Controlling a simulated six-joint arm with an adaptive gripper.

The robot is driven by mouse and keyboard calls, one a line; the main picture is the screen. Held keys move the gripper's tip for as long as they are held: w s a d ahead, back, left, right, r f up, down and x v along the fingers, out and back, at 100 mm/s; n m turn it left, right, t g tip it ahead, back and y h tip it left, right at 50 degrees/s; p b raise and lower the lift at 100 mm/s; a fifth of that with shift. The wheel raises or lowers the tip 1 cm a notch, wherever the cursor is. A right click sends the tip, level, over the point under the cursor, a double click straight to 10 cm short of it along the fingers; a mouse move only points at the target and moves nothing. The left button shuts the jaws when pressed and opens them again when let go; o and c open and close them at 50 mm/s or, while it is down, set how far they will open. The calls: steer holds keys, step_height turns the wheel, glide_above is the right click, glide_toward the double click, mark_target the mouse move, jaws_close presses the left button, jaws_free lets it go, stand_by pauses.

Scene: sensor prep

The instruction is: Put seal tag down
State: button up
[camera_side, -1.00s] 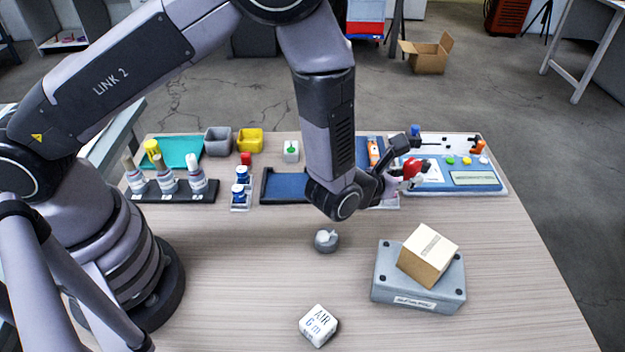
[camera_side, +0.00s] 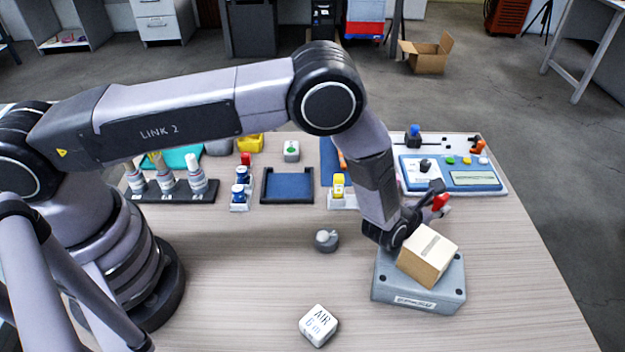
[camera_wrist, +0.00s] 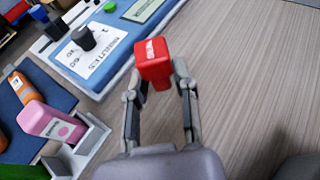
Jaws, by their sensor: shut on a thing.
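The seal tag is the small red block (camera_wrist: 154,62) with white lettering, held between the two fingertips of my gripper (camera_wrist: 160,80) in the wrist view. In the side view the red tag (camera_side: 440,201) shows at the tip of my gripper (camera_side: 436,205), which is shut on it. The tag is held in front of the blue panel device (camera_side: 428,172) and behind the cardboard box (camera_side: 428,254). The wrist view shows bare tabletop to the right of the tag. Its height above the table is hard to tell.
The box sits tilted on a grey block (camera_side: 389,293). A round grey knob-like piece (camera_side: 326,241) and a white cube (camera_side: 318,326) stand on the table. A dark-rimmed blue tray (camera_side: 287,186) lies at the back. A pink block (camera_wrist: 50,122) sits in a white holder. The right table edge is clear.

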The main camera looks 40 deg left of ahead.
steer(key=shift+f, duration=0.6)
steer(key=o, duration=0.8)
steer(key=shift+c, duration=0.2)
